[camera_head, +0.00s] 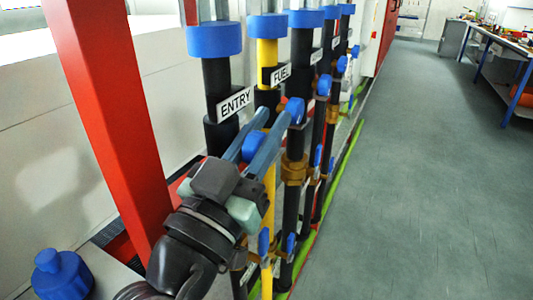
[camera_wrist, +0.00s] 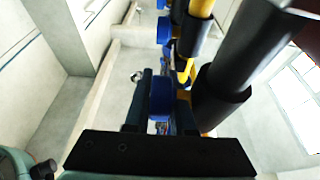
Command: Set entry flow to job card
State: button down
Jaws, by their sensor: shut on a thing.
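The black entry pipe (camera_head: 218,80) stands upright at the near end of a row of pipes, with a white "ENTRY" label (camera_head: 235,103). My gripper (camera_head: 272,117) reaches across in front of it, its two blue-grey fingers shut on a blue valve knob (camera_head: 253,147). In the wrist view the knob (camera_wrist: 161,97) shows between the dark fingers. No job card can be made out.
The yellow fuel pipe (camera_head: 267,85) stands just beyond, with its blue knob (camera_head: 295,110) close to my fingertips. A red post (camera_head: 110,110) rises at left. A blue fitting (camera_head: 62,275) sits at lower left. The grey floor (camera_head: 420,150) at right is open.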

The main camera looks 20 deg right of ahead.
jog(key=shift+r, duration=0.2)
jog(key=c, duration=1)
grip_release()
jog(key=shift+c, duration=0.2)
jog(key=shift+d+f, duration=0.1)
jog(key=shift+s+a+f, duration=0.15)
jog(key=shift+a+f, duration=0.05)
jog(key=shift+a, duration=0.15)
jog(key=b+v, duration=0.3)
jog(key=v, duration=0.9)
jog(key=shift+s, duration=0.15)
